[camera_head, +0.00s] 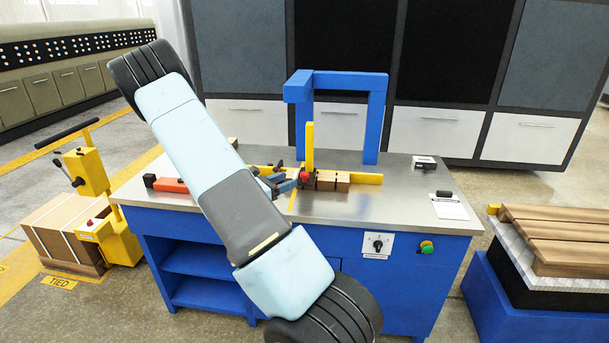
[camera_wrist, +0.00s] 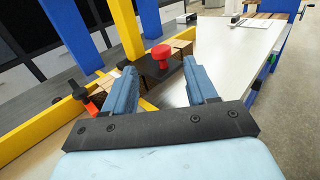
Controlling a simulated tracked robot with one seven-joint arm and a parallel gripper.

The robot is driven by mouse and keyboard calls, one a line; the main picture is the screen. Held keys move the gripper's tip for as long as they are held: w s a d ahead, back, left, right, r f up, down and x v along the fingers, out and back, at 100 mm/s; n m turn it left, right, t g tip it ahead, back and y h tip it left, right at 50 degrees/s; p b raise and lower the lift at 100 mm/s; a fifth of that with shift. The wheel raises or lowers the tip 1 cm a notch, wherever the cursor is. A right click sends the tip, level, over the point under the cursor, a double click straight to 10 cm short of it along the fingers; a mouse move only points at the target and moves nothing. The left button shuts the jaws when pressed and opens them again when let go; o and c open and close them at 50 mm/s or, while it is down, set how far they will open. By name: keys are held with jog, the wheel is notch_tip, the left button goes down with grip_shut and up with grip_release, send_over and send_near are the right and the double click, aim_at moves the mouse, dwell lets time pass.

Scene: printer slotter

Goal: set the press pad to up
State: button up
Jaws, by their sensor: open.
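A black block topped with a red knob (camera_wrist: 158,55) stands by the yellow fence in the wrist view; I take it to be the press pad. In the head view the red knob (camera_head: 304,177) shows small beside the yellow upright. My gripper (camera_wrist: 160,68) is open, with its two blue-grey fingers apart and the knob seen in the gap between them. Nothing is held. The knob appears beyond the fingertips; I cannot tell whether they touch the block. In the head view my gripper (camera_head: 281,183) is low over the bench, partly hidden by my arm.
A blue frame (camera_head: 376,120) and a yellow upright (camera_head: 309,145) rise close behind the knob. Brown wooden blocks (camera_head: 334,181) lie to its right. An orange-red piece (camera_head: 172,185) lies left on the steel bench (camera_head: 400,200). The bench's right side is mostly clear.

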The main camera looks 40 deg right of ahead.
aim_at(305, 173)
jog(key=d, duration=0.8)
jog(key=shift+s+d, duration=0.4)
jog(key=shift+c, duration=0.4)
grip_shut()
